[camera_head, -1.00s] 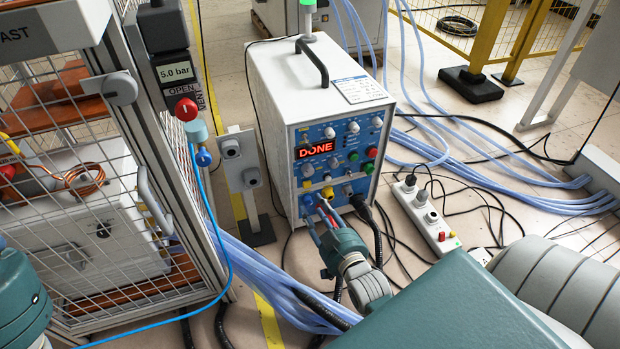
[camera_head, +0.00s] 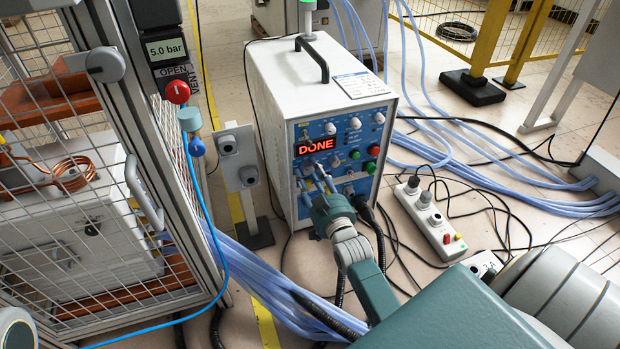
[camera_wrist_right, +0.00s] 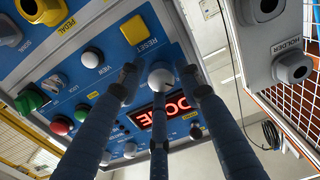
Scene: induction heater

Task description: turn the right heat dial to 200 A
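The induction heater (camera_head: 310,75) is a white box with a blue front panel and a red display (camera_head: 316,146) reading DONE. My right gripper (camera_head: 322,178) is in front of the panel, below the display. In the right wrist view, its dark blue fingers (camera_wrist_right: 160,82) are spread around a round pale knob (camera_wrist_right: 160,75), with gaps at the sides; contact is not clear. The display (camera_wrist_right: 165,117) shows upside down there. I cannot tell from the labels whether this knob is the right heat dial, and its setting is unreadable. My left gripper is not in view.
A caged cabinet (camera_head: 150,195) with a copper coil (camera_head: 72,172) stands at left. A grey holder post (camera_head: 240,165) stands beside the heater. A power strip (camera_head: 428,220) and blue hoses (camera_head: 500,165) lie on the floor at right. The wrist view shows other panel controls.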

